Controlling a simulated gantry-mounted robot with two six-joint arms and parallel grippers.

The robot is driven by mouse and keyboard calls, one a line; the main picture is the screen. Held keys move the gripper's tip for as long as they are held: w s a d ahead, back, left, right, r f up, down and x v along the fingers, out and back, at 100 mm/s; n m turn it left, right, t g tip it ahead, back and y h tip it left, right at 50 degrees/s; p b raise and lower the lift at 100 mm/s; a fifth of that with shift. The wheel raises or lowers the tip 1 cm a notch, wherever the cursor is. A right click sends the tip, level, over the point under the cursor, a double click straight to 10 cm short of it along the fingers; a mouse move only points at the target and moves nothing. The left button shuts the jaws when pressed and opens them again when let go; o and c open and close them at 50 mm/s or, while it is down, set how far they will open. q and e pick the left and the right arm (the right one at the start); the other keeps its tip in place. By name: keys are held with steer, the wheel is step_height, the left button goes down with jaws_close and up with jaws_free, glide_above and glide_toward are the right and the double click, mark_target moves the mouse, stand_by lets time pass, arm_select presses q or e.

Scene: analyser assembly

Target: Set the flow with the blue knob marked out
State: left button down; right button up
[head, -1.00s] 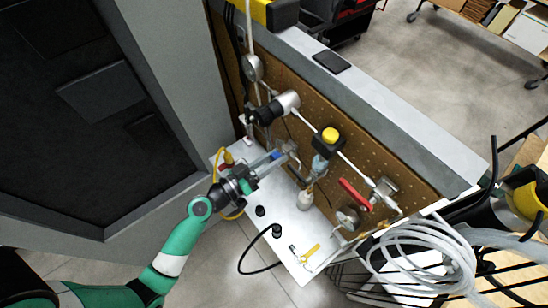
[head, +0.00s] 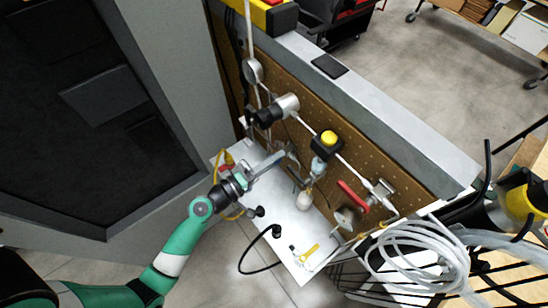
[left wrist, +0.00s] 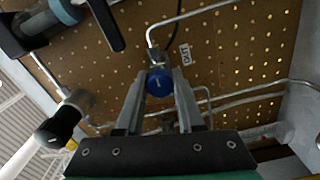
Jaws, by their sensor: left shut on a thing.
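The blue knob (left wrist: 159,82) sits between the two fingers of my left gripper (left wrist: 160,90) in the left wrist view. The fingers are shut on its sides, and a small pale mark shows on its face. A white label (left wrist: 184,54) reading OUT, turned upside down in this view, is on the pegboard beside it. In the head view my left gripper (head: 282,156) reaches to the pegboard, and its fingers hide the knob. My right gripper is not in view.
The brown pegboard (head: 378,182) carries pipes, a red lever (head: 353,196) and a yellow-topped valve (head: 329,138). A white shelf (head: 283,222) below holds a yellow-handled tool (head: 311,252) and a black cable (head: 246,257). Coiled white tubing (head: 420,245) hangs at the right.

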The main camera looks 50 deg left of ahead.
arm_select(q)
steer(key=n+p, duration=0.1)
steer(key=n, duration=0.2)
steer(key=shift+r+n, duration=0.1)
steer(key=shift+n, duration=0.3)
steer(key=shift+n+p, duration=0.35)
steer(key=shift+n, duration=1.35)
steer(key=c, duration=0.5)
jaws_free()
steer(key=s, duration=0.7)
steer(key=s+b, duration=0.1)
steer(key=s, duration=0.3)
steer(key=shift+s+a, duration=0.3)
